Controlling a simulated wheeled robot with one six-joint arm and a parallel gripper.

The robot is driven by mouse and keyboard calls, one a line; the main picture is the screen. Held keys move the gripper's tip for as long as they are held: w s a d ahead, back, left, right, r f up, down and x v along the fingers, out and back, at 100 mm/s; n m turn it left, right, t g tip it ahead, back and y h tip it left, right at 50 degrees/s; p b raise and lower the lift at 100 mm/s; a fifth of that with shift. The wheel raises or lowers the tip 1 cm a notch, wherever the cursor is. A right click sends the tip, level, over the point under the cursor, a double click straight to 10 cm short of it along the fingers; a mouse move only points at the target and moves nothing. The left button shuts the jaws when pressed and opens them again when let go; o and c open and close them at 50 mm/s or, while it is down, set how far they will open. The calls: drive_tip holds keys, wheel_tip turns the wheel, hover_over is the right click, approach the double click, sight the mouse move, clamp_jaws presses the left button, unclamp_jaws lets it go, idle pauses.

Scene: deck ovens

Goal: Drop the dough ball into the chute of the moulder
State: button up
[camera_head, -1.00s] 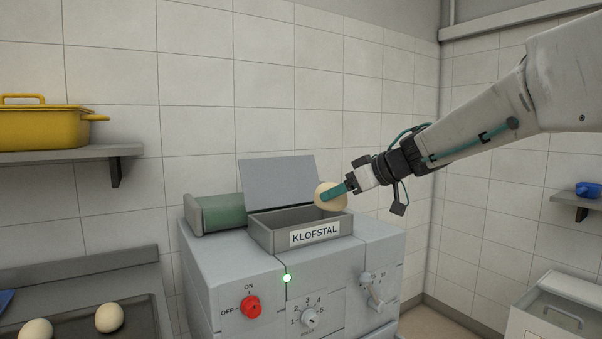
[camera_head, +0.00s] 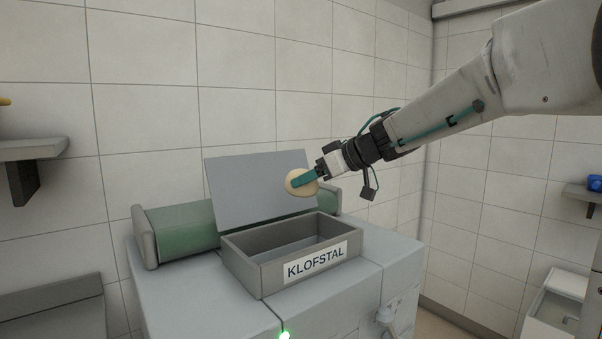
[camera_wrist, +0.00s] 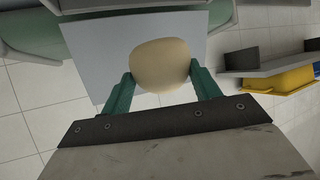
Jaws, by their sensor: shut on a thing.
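The dough ball (camera_head: 300,183) is pale and round. My gripper (camera_head: 303,180) is shut on it, with green fingers on both sides of the dough ball (camera_wrist: 160,66) in the wrist view. The moulder (camera_head: 200,290) stands below, with an open rectangular chute (camera_head: 262,277) on top, labelled KLOFSTAL. In the head view the dough ball shows above the chute, in front of the raised grey plate (camera_head: 235,190) behind the chute. The dough ball is clear of the chute rim. The chute looks empty where its inside shows.
A green roller (camera_head: 180,228) lies behind the chute on the moulder. A grey shelf (camera_head: 30,150) juts from the wall at left. A yellow pan (camera_wrist: 290,80) shows in the wrist view. A green light (camera_head: 284,335) glows on the moulder's front.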

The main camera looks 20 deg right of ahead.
sight(309, 194)
drive_tip(key=shift+w+f, duration=0.1)
drive_tip(key=shift+f, duration=0.15)
drive_tip(key=f, duration=0.3)
drive_tip(key=shift+a+f, duration=0.25)
drive_tip(key=shift+f, duration=0.95)
drive_tip(key=o, duration=1.2)
drive_tip(key=shift+c, duration=0.2)
drive_tip(key=shift+d, duration=0.1)
drive_tip(key=v, duration=0.7)
drive_tip(key=shift+s+d+r, duration=0.15)
drive_tip(key=shift+s+d, duration=0.1)
